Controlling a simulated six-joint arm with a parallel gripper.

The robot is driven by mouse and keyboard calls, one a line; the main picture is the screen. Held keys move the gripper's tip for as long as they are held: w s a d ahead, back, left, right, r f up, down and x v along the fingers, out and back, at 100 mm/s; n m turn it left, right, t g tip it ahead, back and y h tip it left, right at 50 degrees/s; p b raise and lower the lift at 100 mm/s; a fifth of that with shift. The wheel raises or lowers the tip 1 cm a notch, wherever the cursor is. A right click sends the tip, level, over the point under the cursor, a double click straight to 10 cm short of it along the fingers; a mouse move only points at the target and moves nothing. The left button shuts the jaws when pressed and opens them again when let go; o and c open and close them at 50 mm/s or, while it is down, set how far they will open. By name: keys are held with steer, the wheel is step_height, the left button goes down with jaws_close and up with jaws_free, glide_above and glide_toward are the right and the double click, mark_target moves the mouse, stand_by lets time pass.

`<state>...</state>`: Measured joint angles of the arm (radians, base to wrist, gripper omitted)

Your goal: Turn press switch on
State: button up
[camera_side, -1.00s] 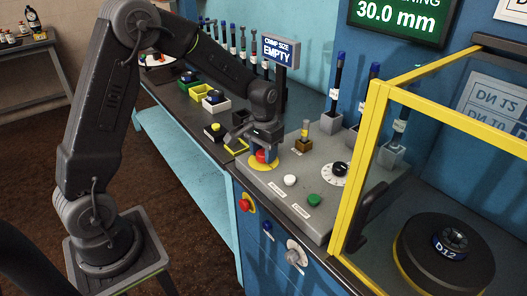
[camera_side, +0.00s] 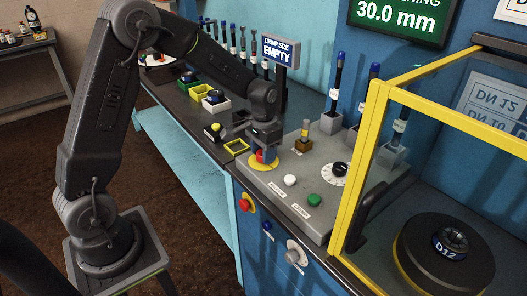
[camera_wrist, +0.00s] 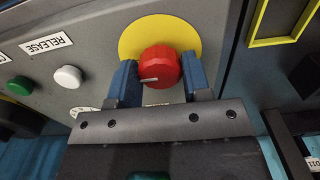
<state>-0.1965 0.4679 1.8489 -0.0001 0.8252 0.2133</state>
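The red press switch knob (camera_wrist: 160,67) sits on a round yellow plate (camera_wrist: 130,42) on the grey control panel; a white mark on its face points left in the wrist view. In the side view the knob (camera_side: 260,156) shows at the panel's left end, partly hidden by my gripper (camera_side: 264,150). My gripper (camera_wrist: 160,75) has one blue finger on each side of the knob, both seeming to touch it.
A white button (camera_side: 290,180), a green button (camera_side: 314,200) and a black dial (camera_side: 340,169) share the panel. A yellow-framed guard (camera_side: 362,165) stands to the right. The crimp size sign (camera_side: 281,52) reads EMPTY.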

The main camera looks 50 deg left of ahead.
steer(key=o, duration=0.4)
steer(key=shift+o, duration=0.2)
steer(key=shift+r, duration=0.1)
step_height(320, 180, up, 14)
stand_by(0.4)
steer(key=s+d+r+t, duration=0.1)
steer(key=s+d, duration=0.3)
steer(key=s, duration=0.7)
steer(key=s+d+r+t, duration=0.1)
steer(key=s+d+t, duration=0.3)
steer(key=s, duration=0.7)
steer(key=shift+d+r+t, duration=0.2)
steer(key=shift+r+t, duration=0.1)
